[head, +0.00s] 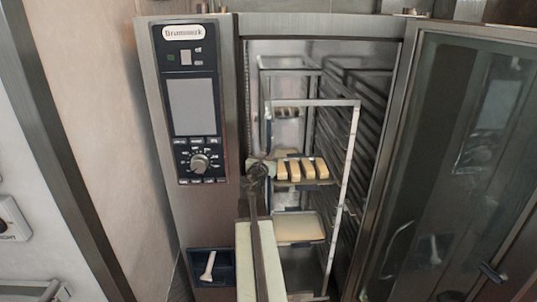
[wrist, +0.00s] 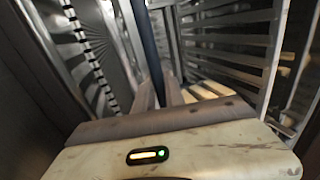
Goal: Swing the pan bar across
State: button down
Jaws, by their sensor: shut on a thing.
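The pan bar (wrist: 147,42) shows in the wrist view as a dark, slim, upright bar. It runs down between the fingers of my gripper (wrist: 160,90), which is shut on it. In the head view my gripper (head: 262,168) is at the left front edge of the pan rack (head: 350,150), beside a tray of pale loaves. My arm hides the rack's lower left, and the bar is hard to pick out there.
The oven door (head: 450,170) stands open on the right. A tray of loaves (head: 302,169) and a lower tray with a pale slab (head: 299,228) sit in the rack. The control panel (head: 190,105) is left of the opening. A wall stands further left.

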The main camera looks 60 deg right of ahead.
jog(key=d+n+t+y, duration=0.4)
jog(key=n+y, duration=0.5)
jog(key=y, duration=0.3)
jog(key=d+n+t+y, duration=0.3)
jog(key=n+t+y, duration=0.4)
jog(key=n+y, duration=0.3)
jog(key=shift+s+d+y, duration=0.15)
jog(key=shift+d+y, duration=0.25)
jog(key=shift+y, duration=0.9)
jog(key=shift+n, duration=0.3)
jog(key=c, duration=1.4)
grip_release()
